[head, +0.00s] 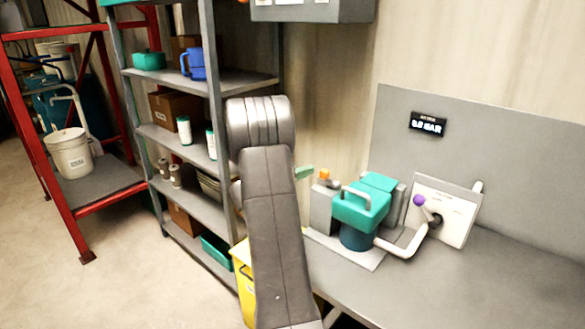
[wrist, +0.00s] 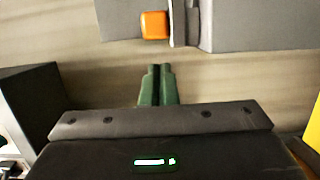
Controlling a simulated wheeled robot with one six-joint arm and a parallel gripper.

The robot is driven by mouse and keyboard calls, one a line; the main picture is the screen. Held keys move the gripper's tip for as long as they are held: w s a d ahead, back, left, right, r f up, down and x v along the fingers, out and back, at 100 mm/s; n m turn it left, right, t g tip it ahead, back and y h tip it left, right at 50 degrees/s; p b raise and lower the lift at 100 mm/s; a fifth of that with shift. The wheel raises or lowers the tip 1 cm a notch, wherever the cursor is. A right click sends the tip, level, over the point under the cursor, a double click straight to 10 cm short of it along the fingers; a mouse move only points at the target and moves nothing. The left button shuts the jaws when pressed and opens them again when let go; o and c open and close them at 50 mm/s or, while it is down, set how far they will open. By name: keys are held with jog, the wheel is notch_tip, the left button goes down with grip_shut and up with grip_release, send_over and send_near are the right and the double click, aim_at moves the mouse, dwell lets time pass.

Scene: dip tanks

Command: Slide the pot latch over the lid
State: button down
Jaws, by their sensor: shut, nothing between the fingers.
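The pot (head: 357,239) is dark teal and stands on a grey base plate on the bench in the head view. Its teal lid (head: 362,208) has a pale handle and looks closed down on it. An orange knob (head: 324,174), seemingly the latch's, sits at the grey block left of the lid. It also shows in the wrist view (wrist: 154,25), against grey parts. My gripper (head: 304,172) is left of the orange knob, mostly hidden behind my arm. In the wrist view its green fingers (wrist: 157,82) are together and empty, pointing toward the knob with a gap between.
A panel with a purple-knobbed lever (head: 418,200) and a pale pipe (head: 405,244) stand right of the pot. A grey shelf (head: 200,205) and a yellow bin (head: 242,262) are near my arm on the left. The bench's right front (head: 490,285) is clear.

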aim_at(324, 177)
jog(key=shift+s+d, duration=0.6)
jog(key=shift+d, duration=0.15)
jog(key=s+d+b, duration=0.1)
jog(key=d+b, duration=0.1)
jog(key=b, duration=0.1)
jog(key=shift+s+d+f, duration=0.15)
jog(key=shift+s+f, duration=0.05)
jog(key=shift+s, duration=0.15)
jog(key=shift+s+d+r+b, duration=0.15)
jog(key=shift+s+d+b, duration=0.2)
jog(key=shift+d+b, duration=0.1)
jog(key=shift+a, duration=0.1)
